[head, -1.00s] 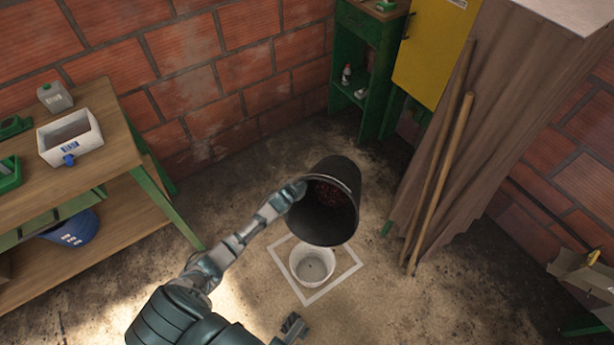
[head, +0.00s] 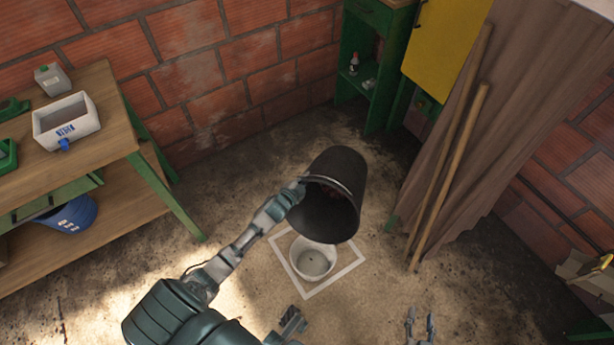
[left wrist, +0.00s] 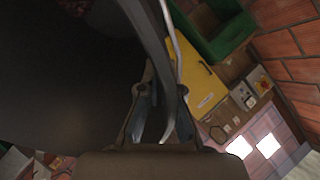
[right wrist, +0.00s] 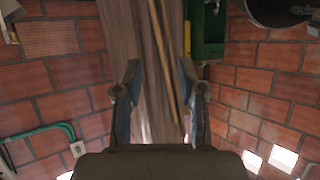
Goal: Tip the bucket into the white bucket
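The black bucket (head: 340,205) is tilted in the air, just above and behind the white bucket in the head view. A little dark red content shows inside its mouth. My left gripper (head: 298,190) is shut on its rim. The black bucket also fills the left of the left wrist view (left wrist: 60,90), its rim between my fingers. The white bucket (head: 298,262) stands upright on the floor, partly covered by the black bucket, and looks empty where its inside shows. My right gripper (head: 420,328) is open and empty, low in the head view; the right wrist view (right wrist: 155,90) shows its fingers apart.
A white square outline (head: 345,270) on the floor surrounds the white bucket. Wooden poles (head: 447,180) lean against a brown sheet on the right. A wooden workbench (head: 100,150) stands at the left, a green cabinet (head: 380,75) at the back. The surrounding floor is clear.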

